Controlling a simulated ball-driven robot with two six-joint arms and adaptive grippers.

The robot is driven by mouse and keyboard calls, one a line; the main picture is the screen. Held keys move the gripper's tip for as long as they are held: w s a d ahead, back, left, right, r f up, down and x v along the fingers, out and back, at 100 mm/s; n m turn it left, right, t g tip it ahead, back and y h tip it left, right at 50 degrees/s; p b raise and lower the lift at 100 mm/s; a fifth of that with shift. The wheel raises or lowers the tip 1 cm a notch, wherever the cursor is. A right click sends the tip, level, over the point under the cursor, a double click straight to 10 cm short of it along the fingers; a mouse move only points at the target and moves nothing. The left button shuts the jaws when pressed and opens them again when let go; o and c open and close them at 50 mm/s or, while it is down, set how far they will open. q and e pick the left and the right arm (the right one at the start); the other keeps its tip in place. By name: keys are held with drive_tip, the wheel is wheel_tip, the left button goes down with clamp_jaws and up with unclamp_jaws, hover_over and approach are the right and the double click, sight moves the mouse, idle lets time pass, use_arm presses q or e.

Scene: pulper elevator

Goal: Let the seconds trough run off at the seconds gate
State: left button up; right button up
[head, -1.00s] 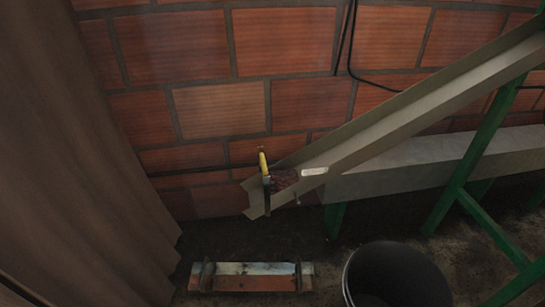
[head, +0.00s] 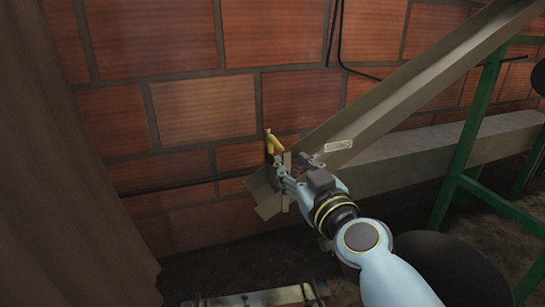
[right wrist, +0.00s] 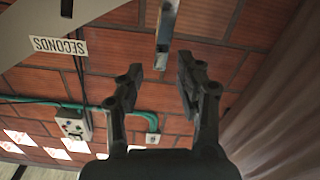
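The seconds trough (head: 400,92) slopes down from upper right to lower left in the head view. A pale SECONDS label (head: 338,145) is on its side; it also shows in the right wrist view (right wrist: 58,45). At its low end stands the seconds gate with a yellow handle (head: 273,143). My right gripper (head: 292,172) is at the gate and covers much of it and of the trough's contents. In the right wrist view its two fingers (right wrist: 161,72) are apart with nothing between them. A narrow metal piece (right wrist: 163,28) lies just beyond the fingertips. My left gripper is out of view.
A brick wall (head: 200,110) stands close behind the trough. A brown curtain (head: 70,160) hangs at the left. A green frame (head: 465,150) stands at the right, a dark bucket (head: 445,262) at the lower right. A metal-and-wood piece (head: 255,298) lies on the floor.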

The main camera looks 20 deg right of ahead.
sight(280, 148)
drive_tip(key=w, duration=0.5)
drive_tip(key=w+p, duration=0.1)
drive_tip(key=w, duration=0.4)
drive_tip(key=shift+a+r, duration=0.1)
drive_tip(key=shift+a, duration=0.1)
clamp_jaws()
